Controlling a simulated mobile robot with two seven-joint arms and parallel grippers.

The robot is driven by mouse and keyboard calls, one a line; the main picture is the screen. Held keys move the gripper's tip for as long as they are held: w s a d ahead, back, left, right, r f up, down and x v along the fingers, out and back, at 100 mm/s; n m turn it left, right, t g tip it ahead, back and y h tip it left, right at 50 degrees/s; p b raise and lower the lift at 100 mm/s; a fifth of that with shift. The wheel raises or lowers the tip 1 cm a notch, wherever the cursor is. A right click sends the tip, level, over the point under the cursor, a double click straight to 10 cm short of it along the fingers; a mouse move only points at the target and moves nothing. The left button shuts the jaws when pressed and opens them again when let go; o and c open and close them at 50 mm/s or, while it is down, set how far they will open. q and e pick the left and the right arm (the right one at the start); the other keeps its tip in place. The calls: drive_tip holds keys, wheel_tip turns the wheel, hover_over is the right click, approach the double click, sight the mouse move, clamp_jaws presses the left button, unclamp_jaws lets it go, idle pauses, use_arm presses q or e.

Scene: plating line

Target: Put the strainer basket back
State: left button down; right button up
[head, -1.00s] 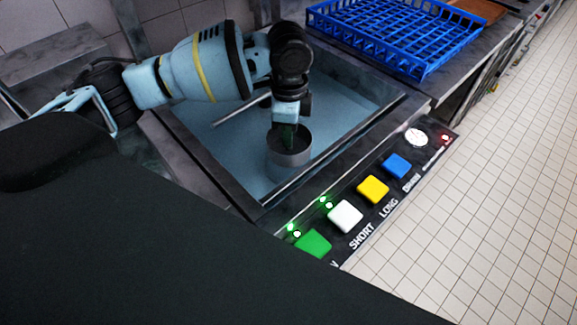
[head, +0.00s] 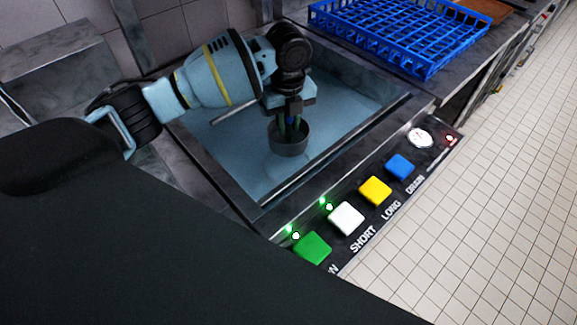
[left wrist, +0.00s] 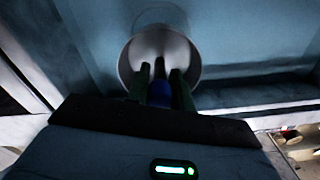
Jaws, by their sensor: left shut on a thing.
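The strainer basket (head: 291,146) is a grey metal cup inside the sink basin. It also shows in the left wrist view, round and open towards the camera (left wrist: 126,70). My left gripper (head: 289,126) points down into the basket. Its dark fingers (left wrist: 161,88) are shut on a blue grip in the middle of the basket. A faint round outline (head: 283,171) shows on the basin just below the basket in the picture. I cannot tell the exact gap between basket and basin floor. My right gripper is not in view.
The basin's front rim (head: 335,153) runs beside a control panel with green (head: 313,247), white (head: 346,218), yellow (head: 375,191) and blue (head: 399,167) buttons. A blue dish rack (head: 400,35) stands on the counter behind. A rod (head: 235,113) lies left of the basket.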

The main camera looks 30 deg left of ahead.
use_arm(q)
drive_tip(key=shift+w+m, duration=0.1)
drive_tip(key=shift+m, duration=0.2)
drive_tip(key=shift+f+b, duration=0.3)
drive_tip(key=shift+f, duration=4.75)
drive_tip(key=shift+f, duration=0.15)
drive_tip(key=c, duration=1.2)
unclamp_jaws()
drive_tip(key=shift+c, duration=0.2)
wheel_tip(320, 180, up, 12)
drive_tip(key=shift+r+p, duration=0.15)
drive_tip(key=shift+p, duration=0.3)
